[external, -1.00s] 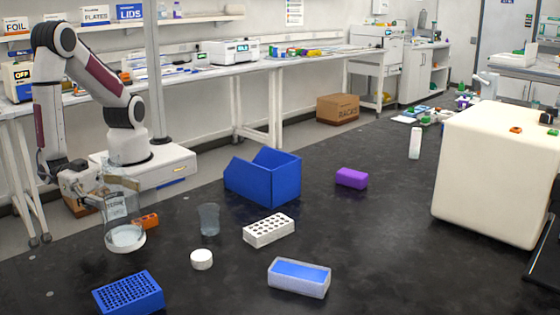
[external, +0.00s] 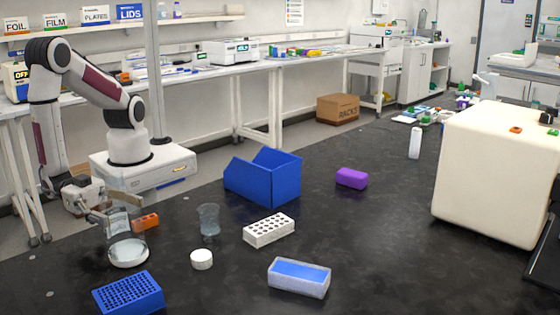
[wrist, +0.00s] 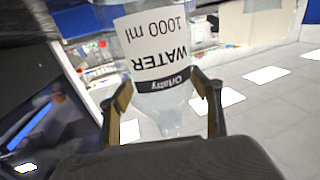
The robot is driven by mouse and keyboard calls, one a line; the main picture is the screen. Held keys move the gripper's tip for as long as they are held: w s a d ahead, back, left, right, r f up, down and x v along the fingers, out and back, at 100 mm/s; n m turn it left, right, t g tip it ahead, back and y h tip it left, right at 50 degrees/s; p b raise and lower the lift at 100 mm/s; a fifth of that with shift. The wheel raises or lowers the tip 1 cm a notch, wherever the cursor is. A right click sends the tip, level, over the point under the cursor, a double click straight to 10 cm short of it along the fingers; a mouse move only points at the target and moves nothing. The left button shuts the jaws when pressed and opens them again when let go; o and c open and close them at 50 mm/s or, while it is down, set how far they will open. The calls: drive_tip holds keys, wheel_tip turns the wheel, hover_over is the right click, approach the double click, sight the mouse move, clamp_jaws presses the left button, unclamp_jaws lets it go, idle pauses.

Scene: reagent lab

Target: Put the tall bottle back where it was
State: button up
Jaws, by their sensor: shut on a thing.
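The tall bottle (external: 119,222) is clear, with a white "WATER 1000 ml" label and a pale round bottom. It is at the left of the external view, above or on the dark bench; I cannot tell whether its bottom touches. My gripper (external: 121,204) is shut on its upper part. In the wrist view the bottle (wrist: 158,50) sits between the two fingers of my gripper (wrist: 164,88), with its label upside down in the picture and its narrow end towards the palm. The spot where it stood before is not marked.
An orange block (external: 146,222) is close beside the bottle. A blue rack (external: 129,293) lies in front. A white lid (external: 202,259), clear beaker (external: 208,219), white rack (external: 268,231) and blue bin (external: 262,178) stand to the right.

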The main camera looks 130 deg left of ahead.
drive_tip(key=o, duration=1.3)
drive_tip(key=shift+f, duration=0.1)
drive_tip(key=shift+v, duration=6)
